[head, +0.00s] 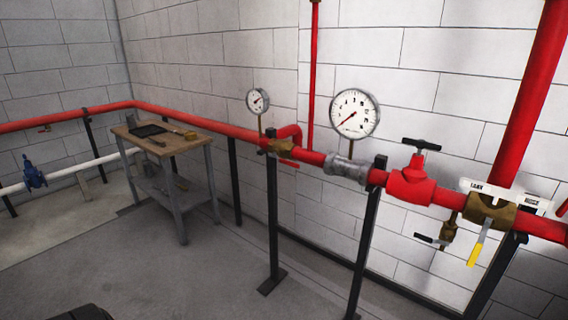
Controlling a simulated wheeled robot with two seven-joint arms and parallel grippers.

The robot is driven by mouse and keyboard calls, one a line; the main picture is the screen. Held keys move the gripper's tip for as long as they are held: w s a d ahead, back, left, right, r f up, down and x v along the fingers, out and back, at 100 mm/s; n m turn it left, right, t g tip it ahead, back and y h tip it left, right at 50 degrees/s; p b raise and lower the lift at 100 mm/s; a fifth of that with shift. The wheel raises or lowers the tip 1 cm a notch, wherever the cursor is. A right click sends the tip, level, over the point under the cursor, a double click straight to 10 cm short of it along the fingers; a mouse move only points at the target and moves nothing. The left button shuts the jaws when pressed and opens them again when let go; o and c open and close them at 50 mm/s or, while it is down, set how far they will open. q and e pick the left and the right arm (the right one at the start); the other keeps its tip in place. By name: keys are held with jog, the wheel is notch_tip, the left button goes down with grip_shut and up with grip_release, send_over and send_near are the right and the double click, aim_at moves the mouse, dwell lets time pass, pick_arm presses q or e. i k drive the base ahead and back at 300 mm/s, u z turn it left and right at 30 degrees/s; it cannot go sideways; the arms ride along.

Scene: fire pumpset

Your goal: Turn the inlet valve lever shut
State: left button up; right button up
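A lever with a grey shank and yellow grip (476,252) hangs down, slightly tilted, from a brass valve body (488,211) on the red pipe at the right. A smaller brass valve (448,232) hangs below the pipe just left of it, with a dark-gripped lever (431,240) pointing left. I cannot tell for sure which lever is the inlet one. Neither of my grippers shows in the head view.
A red valve (411,186) with a black T-handle stands on the pipe. Two gauges (355,113) (258,101) rise above it. Dark posts (272,220) support the pipe. A wooden-topped workbench (167,141) with tools stands at left. The floor in front is mostly clear.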

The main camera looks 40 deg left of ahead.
aim_at(282, 161)
jog(key=k, duration=0.6)
jog(key=u, duration=0.65)
jog(key=i, duration=1.5)
jog(key=z, duration=0.7)
